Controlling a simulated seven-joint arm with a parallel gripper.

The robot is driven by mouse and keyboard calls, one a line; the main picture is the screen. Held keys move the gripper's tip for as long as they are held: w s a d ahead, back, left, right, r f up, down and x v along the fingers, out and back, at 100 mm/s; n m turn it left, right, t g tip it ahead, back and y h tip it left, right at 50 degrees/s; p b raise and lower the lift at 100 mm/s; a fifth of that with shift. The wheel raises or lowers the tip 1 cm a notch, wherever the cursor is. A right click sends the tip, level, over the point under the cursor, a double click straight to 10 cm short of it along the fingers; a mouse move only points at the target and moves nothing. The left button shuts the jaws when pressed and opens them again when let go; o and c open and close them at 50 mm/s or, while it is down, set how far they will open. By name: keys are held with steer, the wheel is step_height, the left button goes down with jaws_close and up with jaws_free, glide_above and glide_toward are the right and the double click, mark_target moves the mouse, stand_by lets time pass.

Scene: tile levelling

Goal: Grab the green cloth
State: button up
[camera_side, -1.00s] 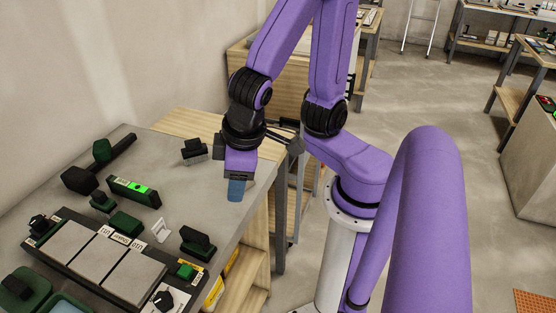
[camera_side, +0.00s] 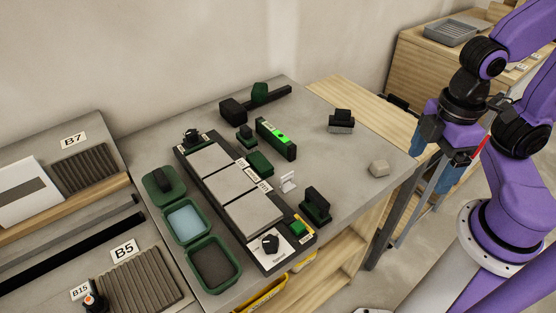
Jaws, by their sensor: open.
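No item can be told for certain as the green cloth. A small dark green, soft-edged piece (camera_side: 260,163) lies against the back edge of the tile frame (camera_side: 183,158), beside the level with its bright green vial (camera_side: 276,138). A smaller bright green block (camera_side: 299,229) sits at the frame's right end. My gripper (camera_side: 432,157) is open, with blue fingers apart and nothing seen between them. It is off the right edge of the grey worktop (camera_side: 335,185), well away from the green pieces. A beige-grey block (camera_side: 378,168) lies on the worktop near that edge.
Three green trays stand at the front left; the middle one (camera_side: 188,222) has a pale blue inside. A black-handled brush (camera_side: 341,121) and a dark handled block (camera_side: 315,206) stand on the worktop.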

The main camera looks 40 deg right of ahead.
steer(key=w+a+r+n, duration=0.2)
steer(key=w+a, duration=0.7)
steer(key=w, duration=0.4)
steer(key=n+t, duration=0.2)
steer(key=n, duration=0.1)
glide_toward(260, 161)
steer(key=shift+y, duration=0.3)
steer(key=x, duration=0.9)
steer(key=shift+d+f, duration=0.15)
steer(key=shift+d, duration=0.05)
steer(key=c, duration=0.7)
